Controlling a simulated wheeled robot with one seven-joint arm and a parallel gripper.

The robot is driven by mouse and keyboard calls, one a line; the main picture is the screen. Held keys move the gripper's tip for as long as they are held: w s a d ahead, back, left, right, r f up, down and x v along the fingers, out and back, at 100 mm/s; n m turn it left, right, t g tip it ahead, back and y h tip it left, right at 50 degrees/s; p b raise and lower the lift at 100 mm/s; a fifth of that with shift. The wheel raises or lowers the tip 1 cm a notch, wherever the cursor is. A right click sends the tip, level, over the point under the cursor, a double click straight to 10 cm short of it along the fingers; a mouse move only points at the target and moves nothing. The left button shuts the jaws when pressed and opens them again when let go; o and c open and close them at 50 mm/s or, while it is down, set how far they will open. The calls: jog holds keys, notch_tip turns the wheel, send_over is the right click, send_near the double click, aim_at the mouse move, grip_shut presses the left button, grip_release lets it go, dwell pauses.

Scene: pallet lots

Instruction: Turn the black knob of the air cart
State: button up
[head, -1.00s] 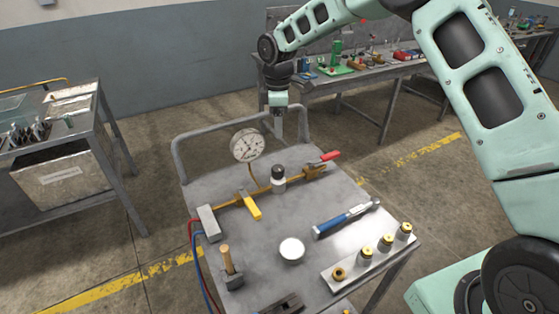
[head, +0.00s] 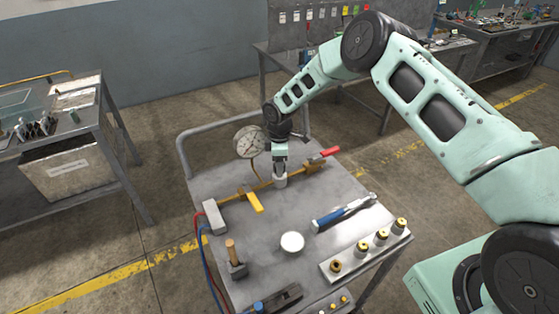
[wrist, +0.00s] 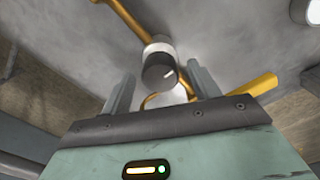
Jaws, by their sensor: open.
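The air cart (head: 215,265) is a grey table with a brass pipe line, a pressure gauge (head: 249,142) and a pale regulator body (head: 280,181). My gripper (head: 280,166) is just above the regulator and hides the knob in the head view. In the wrist view my gripper (wrist: 161,74) is open, with a finger on each side of the knob. Gaps show beside the knob; I cannot tell whether the fingertips reach its depth.
A yellow lever (head: 255,202) and a red-handled valve (head: 329,153) flank the regulator on the pipe. A blue-handled tool (head: 330,217), a white round lid (head: 292,242) and a plate of brass-topped fittings (head: 395,243) lie nearer. The cart's rail (head: 183,152) rises behind.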

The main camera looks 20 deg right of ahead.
jog(key=shift+f, duration=0.2)
jog(key=c, duration=1)
jog(key=shift+o, duration=0.2)
